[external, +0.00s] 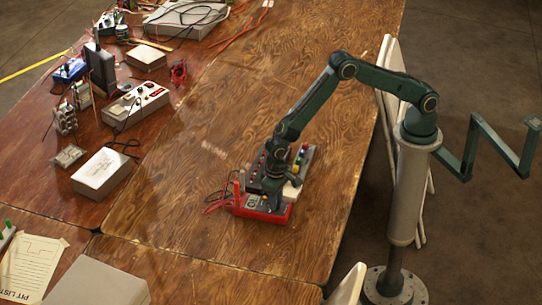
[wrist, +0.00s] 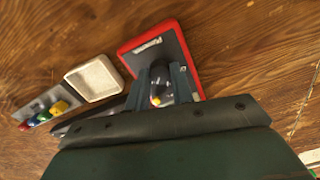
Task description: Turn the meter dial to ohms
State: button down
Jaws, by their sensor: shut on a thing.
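The meter (external: 279,213) is a red-cased box with a dark face, lying on the wooden table near its front end. In the wrist view the meter (wrist: 176,34) shows its red rim and dark grey face. My gripper (wrist: 162,88) points down over the face and is shut on the meter dial (wrist: 158,72), a dark round knob between the fingers with a small orange-yellow spot. In the external view my gripper (external: 273,190) hides the dial. The dial's setting cannot be read.
A white open tray (wrist: 95,78) and a grey panel with coloured knobs (wrist: 42,108) stand close beside the meter. Red and black leads (external: 218,200) lie left of it. Boxes and tools (external: 102,172) crowd the left table.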

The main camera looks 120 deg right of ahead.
jog(key=shift+m, duration=1.6)
jog(key=c, duration=1.2)
grip_release()
jog(key=shift+r, duration=0.1)
jog(key=shift+r, duration=6.8)
jog(key=shift+r, duration=0.1)
